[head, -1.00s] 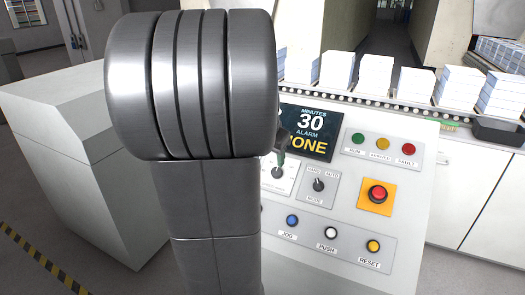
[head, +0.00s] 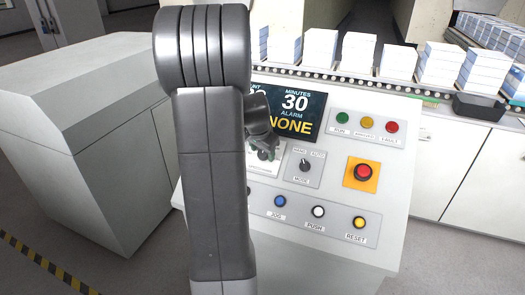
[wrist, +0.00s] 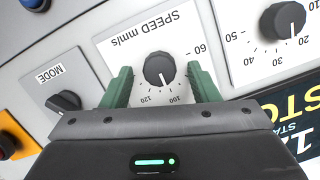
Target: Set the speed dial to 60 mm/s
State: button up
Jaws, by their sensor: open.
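The speed dial (wrist: 158,69) is a black round knob on a white plate marked "SPEED mm/s", which appears upside down in the wrist view. Its white mark points toward the scale between the 100 and 120 labels. The 60 label (wrist: 200,50) shows at the upper right of the dial. My gripper (wrist: 161,87) is open, with one green finger on each side of the dial and a visible gap at both. In the head view my gripper (head: 261,142) is over the speed plate and partly hides it and the dial.
The mode knob (head: 305,165) is just right of the speed plate, with the red emergency button (head: 363,172) farther right. Jog, push and reset buttons are below. Another dial (wrist: 283,19), labelled 10 to 50, and the display (head: 295,113) are close by.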

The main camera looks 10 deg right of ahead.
jog(key=shift+w+f, duration=0.15)
jog(key=shift+f, duration=0.25)
jog(key=c, duration=1)
